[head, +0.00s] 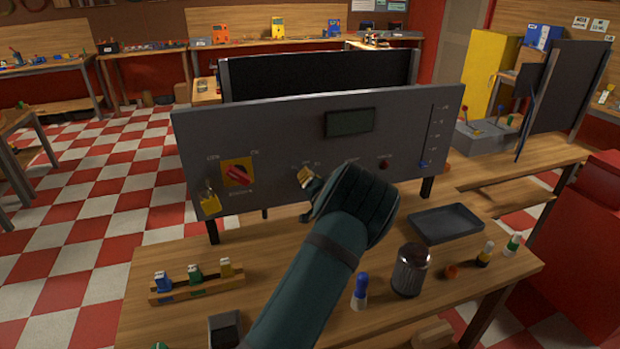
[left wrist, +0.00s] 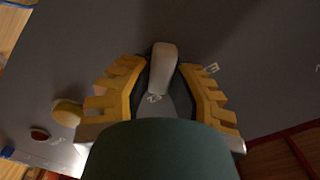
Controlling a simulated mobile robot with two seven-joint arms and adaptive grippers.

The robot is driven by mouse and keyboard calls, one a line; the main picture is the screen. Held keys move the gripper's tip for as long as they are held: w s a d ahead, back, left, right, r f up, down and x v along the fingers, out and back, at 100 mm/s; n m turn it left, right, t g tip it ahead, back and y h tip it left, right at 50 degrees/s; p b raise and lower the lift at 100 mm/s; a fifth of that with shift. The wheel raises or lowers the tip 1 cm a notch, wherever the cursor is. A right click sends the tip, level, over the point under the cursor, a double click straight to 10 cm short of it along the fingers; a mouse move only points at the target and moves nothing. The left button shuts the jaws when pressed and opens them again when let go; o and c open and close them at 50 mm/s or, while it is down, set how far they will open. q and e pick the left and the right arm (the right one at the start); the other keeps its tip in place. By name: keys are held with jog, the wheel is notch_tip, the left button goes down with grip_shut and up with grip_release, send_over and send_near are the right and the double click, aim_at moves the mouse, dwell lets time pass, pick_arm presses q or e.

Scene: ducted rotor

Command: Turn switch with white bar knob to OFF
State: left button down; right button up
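The white bar knob (left wrist: 163,68) stands out from the grey control panel (left wrist: 240,35) in the left wrist view. It sits on a dark round base, with small printed marks around it. My left gripper (left wrist: 162,80) is open, with its yellow ridged fingers on either side of the knob; a narrow gap seems to show at each side. In the head view my left gripper (head: 308,181) is at the middle of the panel (head: 290,130), and I cannot make out the knob there. The OFF mark is not readable. My right gripper is in neither view.
The panel also carries a red rotary switch (head: 238,173) on a yellow plate, a yellow padlock (head: 210,201), a dark display (head: 350,121) and a slider (head: 424,163). A black tray (head: 446,224), a metal canister (head: 411,270) and a rack (head: 195,286) stand on the bench.

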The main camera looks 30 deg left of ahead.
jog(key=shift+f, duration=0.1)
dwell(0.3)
pick_arm(q)
jog(key=n+b, duration=0.2)
jog(key=n, duration=0.1)
jog(key=shift+s+a+b, duration=0.1)
jog(key=shift+b, duration=0.25)
jog(key=n+b, duration=0.3)
jog(key=n, duration=0.1)
jog(key=shift+s+a+r, duration=0.1)
jog(key=shift+r+n+b, duration=0.1)
jog(key=shift+n+b, duration=0.75)
jog(key=shift+n, duration=0.15)
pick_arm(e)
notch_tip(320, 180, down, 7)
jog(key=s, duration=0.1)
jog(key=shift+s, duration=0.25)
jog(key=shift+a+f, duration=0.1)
pick_arm(q)
jog(key=c, duration=0.9)
grip_release()
jog(key=shift+o, duration=0.2)
